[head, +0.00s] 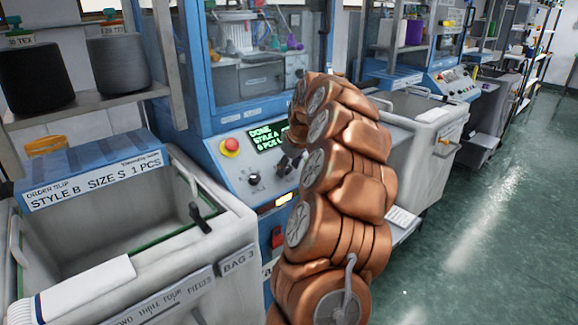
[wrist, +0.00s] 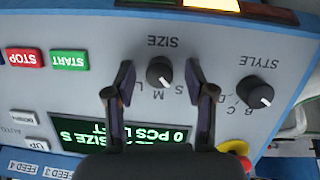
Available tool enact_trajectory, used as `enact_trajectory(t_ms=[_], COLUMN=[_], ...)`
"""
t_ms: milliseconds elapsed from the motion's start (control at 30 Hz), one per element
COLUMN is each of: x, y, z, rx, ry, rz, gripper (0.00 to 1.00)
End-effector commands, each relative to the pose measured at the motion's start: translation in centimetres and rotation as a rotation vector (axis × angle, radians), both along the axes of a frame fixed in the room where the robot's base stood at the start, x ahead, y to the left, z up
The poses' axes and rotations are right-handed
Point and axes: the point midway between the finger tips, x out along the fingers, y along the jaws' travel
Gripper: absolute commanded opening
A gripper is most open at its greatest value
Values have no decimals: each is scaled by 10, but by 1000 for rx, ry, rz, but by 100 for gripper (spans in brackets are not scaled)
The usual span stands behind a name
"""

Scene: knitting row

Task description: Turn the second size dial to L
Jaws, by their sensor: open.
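The black SIZE dial (wrist: 160,71) sits on the grey control panel, upside down in the wrist view. The letters S and M show beside it; its pointer seems to face S. My gripper (wrist: 158,68) is open, with one dark finger on each side of the dial; I cannot tell whether they touch it. The green display (wrist: 118,131) reads SIZE S and 0 PCS LEFT. In the head view, my gripper (head: 291,152) is at the panel of the near blue machine (head: 215,150), and my copper arm hides part of the panel.
The STYLE dial (wrist: 256,92) is beside one finger. START (wrist: 69,60) and STOP (wrist: 25,58) buttons are on the other side. A red emergency button (head: 230,147) sits on the panel. A grey bin (head: 225,222) stands at left, another (head: 425,128) at right. Green floor is clear at right.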

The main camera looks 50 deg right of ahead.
Motion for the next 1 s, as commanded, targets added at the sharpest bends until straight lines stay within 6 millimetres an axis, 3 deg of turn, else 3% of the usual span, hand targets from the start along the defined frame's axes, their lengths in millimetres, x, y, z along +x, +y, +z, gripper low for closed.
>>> enact_trajectory(t_ms=[267,767,1000], x=[1,1,1], y=[0,0,-1], z=[-2,-1,-1], rx=[-1,-2,3], ry=[-1,-2,-3], rz=[0,-1,-7], gripper=[54,2,0])
